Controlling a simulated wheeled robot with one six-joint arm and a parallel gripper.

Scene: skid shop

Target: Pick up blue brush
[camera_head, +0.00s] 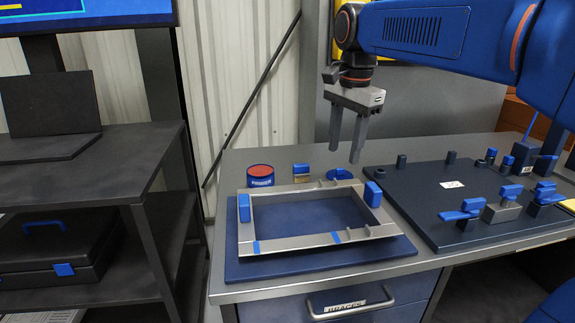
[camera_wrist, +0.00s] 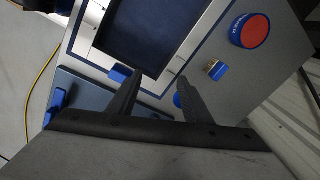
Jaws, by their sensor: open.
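The blue brush appears to be the small blue block with a tan lower part (camera_head: 301,169) at the back of the bench, right of the red-topped tin. It also shows in the wrist view (camera_wrist: 217,70), right of the fingers. My gripper (camera_head: 344,156) is open and empty, pointing down above the back of the bench, to the right of the brush and apart from it. In the wrist view its two fingers (camera_wrist: 160,76) are spread. A round blue item (camera_head: 340,174) lies below the gripper, partly hidden by a finger in the wrist view.
A blue tin with a red top (camera_head: 260,175) stands left of the brush. A grey metal frame (camera_head: 310,243) with blue clamps lies on a blue mat in front. A dark board (camera_head: 440,235) with several blue-handled fixtures is at right. A corrugated wall is behind.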

